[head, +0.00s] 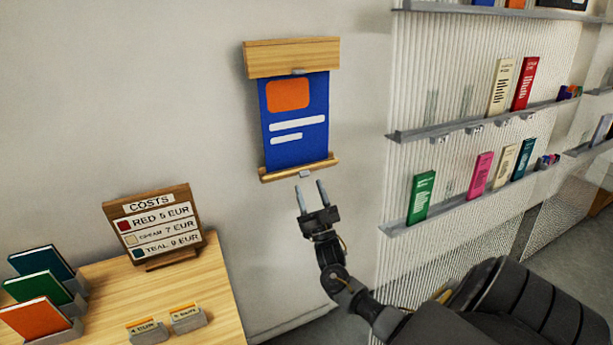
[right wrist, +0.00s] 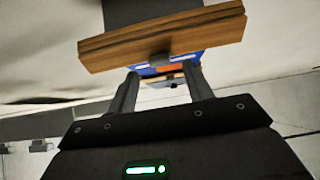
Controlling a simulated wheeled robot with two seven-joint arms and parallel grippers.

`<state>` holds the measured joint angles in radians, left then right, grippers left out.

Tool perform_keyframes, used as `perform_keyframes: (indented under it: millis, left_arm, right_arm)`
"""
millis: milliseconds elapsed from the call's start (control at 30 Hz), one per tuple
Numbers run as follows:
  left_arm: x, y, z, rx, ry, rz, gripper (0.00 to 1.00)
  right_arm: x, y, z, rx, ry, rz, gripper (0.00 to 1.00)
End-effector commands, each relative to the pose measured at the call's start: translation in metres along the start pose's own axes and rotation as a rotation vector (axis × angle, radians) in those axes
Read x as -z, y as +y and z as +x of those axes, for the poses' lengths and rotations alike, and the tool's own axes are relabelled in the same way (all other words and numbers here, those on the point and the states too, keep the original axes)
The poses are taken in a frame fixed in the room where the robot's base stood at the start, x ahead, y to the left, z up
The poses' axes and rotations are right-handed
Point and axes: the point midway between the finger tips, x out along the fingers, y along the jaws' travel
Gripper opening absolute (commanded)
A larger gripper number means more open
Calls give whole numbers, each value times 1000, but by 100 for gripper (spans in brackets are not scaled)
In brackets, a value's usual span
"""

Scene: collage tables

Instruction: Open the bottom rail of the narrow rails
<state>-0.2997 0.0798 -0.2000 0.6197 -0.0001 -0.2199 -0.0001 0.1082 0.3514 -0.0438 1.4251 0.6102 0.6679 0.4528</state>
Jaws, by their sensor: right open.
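The narrow rails hold a blue poster (head: 294,115) with an orange block on the wall. The wooden top rail (head: 270,57) is thick. The wooden bottom rail (head: 278,174) has a small grey tab (head: 304,174) at its middle. My right gripper (head: 309,185) is open and empty just below the bottom rail, its fingers pointing up. In the right wrist view, the bottom rail (right wrist: 205,31) crosses large above the open fingers (right wrist: 161,78), with its grey tab (right wrist: 158,58) between them sideways. The fingers look apart from the tab. My left gripper is out of view.
A wooden table (head: 222,300) at lower left bears a costs sign (head: 155,228), books (head: 38,315) in holders and small cards (head: 187,315). Wall shelves (head: 470,124) with books stand to the right. The wall around the poster is bare.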

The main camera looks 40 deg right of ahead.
Motion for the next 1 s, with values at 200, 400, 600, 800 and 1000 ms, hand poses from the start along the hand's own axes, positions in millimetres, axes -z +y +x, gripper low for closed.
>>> perform_keyframes:
  millis: [200,400,600,800,1000]
  left_arm:
    - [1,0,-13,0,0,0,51]
    - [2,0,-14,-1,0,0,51]
    - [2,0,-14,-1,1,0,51]
    - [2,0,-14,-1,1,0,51]
    - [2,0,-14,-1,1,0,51]
  right_arm:
    - [1,0,28,0,-1,0,51]
    - [0,0,33,0,-2,0,51]
    - [-1,0,33,0,-2,0,51]
    - [0,0,33,0,-2,0,25]
    - [-1,0,33,0,-1,0,6]
